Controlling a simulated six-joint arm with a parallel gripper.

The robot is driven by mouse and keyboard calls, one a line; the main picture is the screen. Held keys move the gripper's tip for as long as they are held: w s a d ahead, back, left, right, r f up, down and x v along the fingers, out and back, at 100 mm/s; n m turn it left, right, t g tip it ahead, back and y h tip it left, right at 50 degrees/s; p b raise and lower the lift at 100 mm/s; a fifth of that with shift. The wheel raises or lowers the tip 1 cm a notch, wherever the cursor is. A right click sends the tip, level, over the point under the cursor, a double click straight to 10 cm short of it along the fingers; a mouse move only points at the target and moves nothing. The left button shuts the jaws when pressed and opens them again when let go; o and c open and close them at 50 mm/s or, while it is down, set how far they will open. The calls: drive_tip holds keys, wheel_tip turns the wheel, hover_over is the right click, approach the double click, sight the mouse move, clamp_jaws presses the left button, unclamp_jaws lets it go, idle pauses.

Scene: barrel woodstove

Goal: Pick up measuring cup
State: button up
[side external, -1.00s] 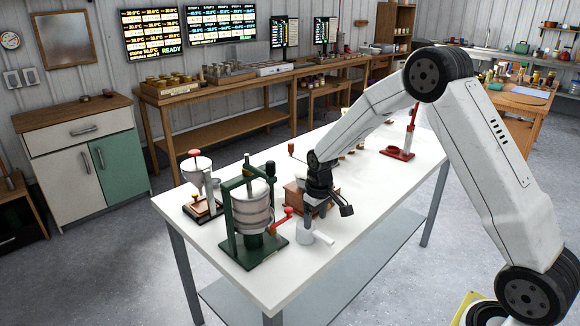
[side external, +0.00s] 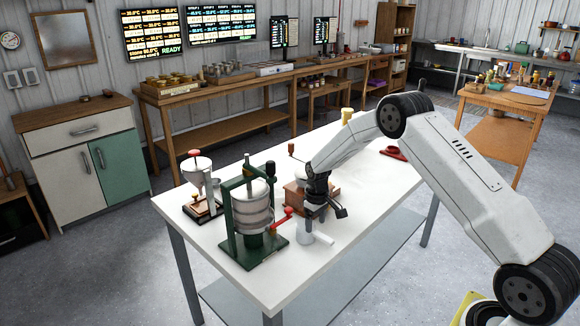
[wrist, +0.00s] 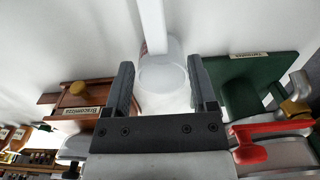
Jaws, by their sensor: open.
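The measuring cup (side external: 304,238) is a small white cup with a straight white handle, upright near the front edge of the white table (side external: 279,283). My gripper (side external: 310,218) points down just above it. In the wrist view, the cup (wrist: 164,82) shows between my two dark fingers (wrist: 160,80), with its handle running up the picture. The fingers are open, with a gap visible on each side of the cup. Whether the fingertips reach below the rim cannot be told.
The table's front right is clear.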

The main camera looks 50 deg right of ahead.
sight(315, 231)
drive_tip(key=shift+f, duration=0.55)
drive_tip(key=shift+f, duration=0.15)
drive_tip(key=shift+w+d+f, duration=0.1)
drive_tip(key=shift+w+f, duration=0.05)
drive_tip(key=shift+f, duration=2.3)
clamp_jaws()
